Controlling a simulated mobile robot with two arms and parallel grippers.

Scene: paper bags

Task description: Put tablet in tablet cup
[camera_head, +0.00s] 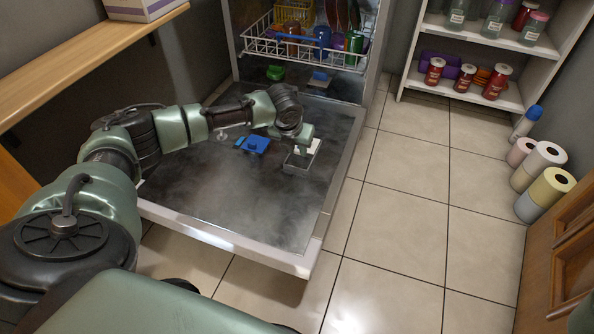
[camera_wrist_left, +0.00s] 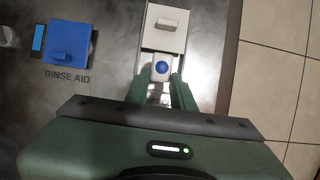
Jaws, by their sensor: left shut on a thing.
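The tablet (camera_wrist_left: 161,75), white with a blue ball on top, is between the two fingers of my left gripper (camera_wrist_left: 160,88) in the left wrist view. My left gripper (camera_head: 305,143) is shut on it, over the tablet cup (camera_head: 295,168) on the open dishwasher door. In the left wrist view the pale cup lid (camera_wrist_left: 165,28) with a small raised grip lies just beyond the tablet. The tablet overlaps the near part of the cup; I cannot tell whether it is above it or inside it. My right gripper is not in view.
The open dishwasher door (camera_head: 215,190) lies flat, with a blue rinse aid cap (camera_head: 257,144) left of the cup. The rack (camera_head: 305,55) with dishes is behind. Shelves with jars (camera_head: 480,45) and paper rolls (camera_head: 540,180) stand at right. The tiled floor (camera_head: 400,220) is clear.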

